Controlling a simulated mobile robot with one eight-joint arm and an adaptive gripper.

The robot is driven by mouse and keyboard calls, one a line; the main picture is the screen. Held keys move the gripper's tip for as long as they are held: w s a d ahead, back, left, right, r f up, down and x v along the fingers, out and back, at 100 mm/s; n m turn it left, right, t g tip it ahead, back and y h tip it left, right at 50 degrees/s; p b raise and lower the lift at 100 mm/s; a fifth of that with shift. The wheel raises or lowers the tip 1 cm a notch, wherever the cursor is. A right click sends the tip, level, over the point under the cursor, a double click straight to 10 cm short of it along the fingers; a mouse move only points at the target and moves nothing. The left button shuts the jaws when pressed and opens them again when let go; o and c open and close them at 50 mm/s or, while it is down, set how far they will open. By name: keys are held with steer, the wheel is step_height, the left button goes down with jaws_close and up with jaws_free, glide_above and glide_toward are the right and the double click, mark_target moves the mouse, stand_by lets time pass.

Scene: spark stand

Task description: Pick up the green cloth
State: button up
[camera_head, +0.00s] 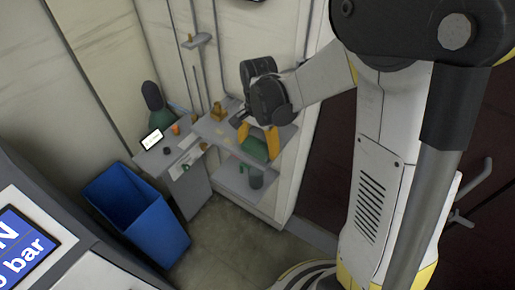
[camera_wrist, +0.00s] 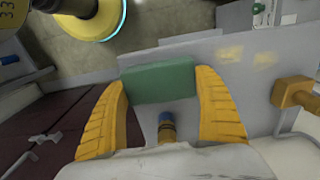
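The green cloth (camera_wrist: 160,83) is a flat, folded-looking block in the wrist view, at the edge of a grey shelf. It spans nearly the whole gap between my two yellow fingertips. In the head view the cloth (camera_head: 255,149) shows just below and between the fingers. My gripper (camera_wrist: 161,80) has its fingers wide apart, one on each side of the cloth; it also shows in the head view (camera_head: 261,139). The fingertips are very close to the cloth's ends, and I cannot tell whether they touch it.
The grey shelf (camera_head: 214,133) bears a yellow-orange object (camera_head: 217,111). In the wrist view, a blue-topped object (camera_wrist: 166,127) shows below the cloth, and an orange-brown block (camera_wrist: 294,93) stands to the right. A blue bin (camera_head: 128,210) stands on the floor at left. Walls are close behind.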

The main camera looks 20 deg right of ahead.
mark_target(261, 145)
steer(key=shift+r, duration=0.15)
steer(key=shift+c, duration=0.3)
steer(key=shift+r, duration=0.3)
steer(key=r+p, duration=0.1)
steer(key=r, duration=0.1)
steer(key=r+p, duration=0.1)
steer(key=r, duration=0.1)
steer(key=shift+s+d+p, duration=0.25)
steer(key=shift+d+p, duration=0.05)
steer(key=shift+c, duration=0.2)
steer(key=s+d+r+p, duration=0.3)
steer(key=s+d+r, duration=0.3)
steer(key=s+d, duration=0.1)
steer(key=shift+d, duration=0.65)
steer(key=shift+w, duration=0.1)
steer(key=shift+c, duration=0.5)
